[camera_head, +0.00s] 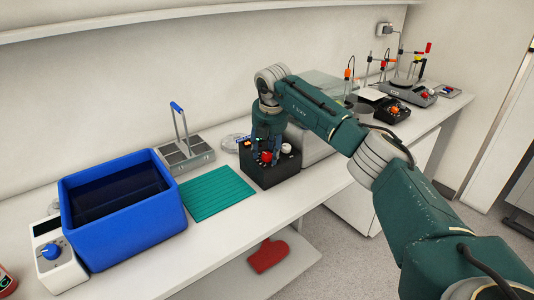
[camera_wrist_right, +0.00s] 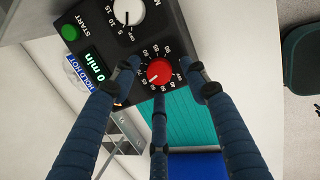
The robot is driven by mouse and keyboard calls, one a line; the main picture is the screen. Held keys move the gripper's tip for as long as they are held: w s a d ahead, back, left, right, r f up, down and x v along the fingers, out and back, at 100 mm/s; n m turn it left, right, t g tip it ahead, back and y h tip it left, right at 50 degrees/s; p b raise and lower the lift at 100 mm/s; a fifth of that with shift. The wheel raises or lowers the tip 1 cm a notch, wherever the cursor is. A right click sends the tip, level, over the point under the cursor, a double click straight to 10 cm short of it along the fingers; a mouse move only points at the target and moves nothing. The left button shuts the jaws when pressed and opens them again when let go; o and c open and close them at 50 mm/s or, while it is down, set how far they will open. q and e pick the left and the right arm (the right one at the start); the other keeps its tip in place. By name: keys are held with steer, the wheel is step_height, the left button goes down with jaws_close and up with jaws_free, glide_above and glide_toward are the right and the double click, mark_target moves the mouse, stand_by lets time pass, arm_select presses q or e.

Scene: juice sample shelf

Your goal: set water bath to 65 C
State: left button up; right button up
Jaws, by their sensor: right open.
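A black control box (camera_head: 270,175) stands on the bench in front of a pale unit with a translucent lid (camera_head: 320,88). It carries a red knob (camera_head: 267,157) and a white knob (camera_head: 286,148). In the right wrist view the red knob (camera_wrist_right: 158,72) sits inside a numbered dial; its exact setting is too small to read. The white knob (camera_wrist_right: 128,12), a green START button (camera_wrist_right: 70,32) and a display reading 0 min (camera_wrist_right: 95,66) also show. My right gripper (camera_head: 266,147) is open, its fingers spread around the red knob; contact cannot be told. My left gripper is out of view.
A blue tub (camera_head: 135,224) of dark liquid and a white device with a blue knob (camera_head: 52,262) stand left. A teal mat (camera_head: 215,192) lies beside the black box. A metal rack (camera_head: 185,155) is behind. Other instruments stand at the far right.

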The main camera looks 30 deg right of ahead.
steer(key=v, duration=1.1)
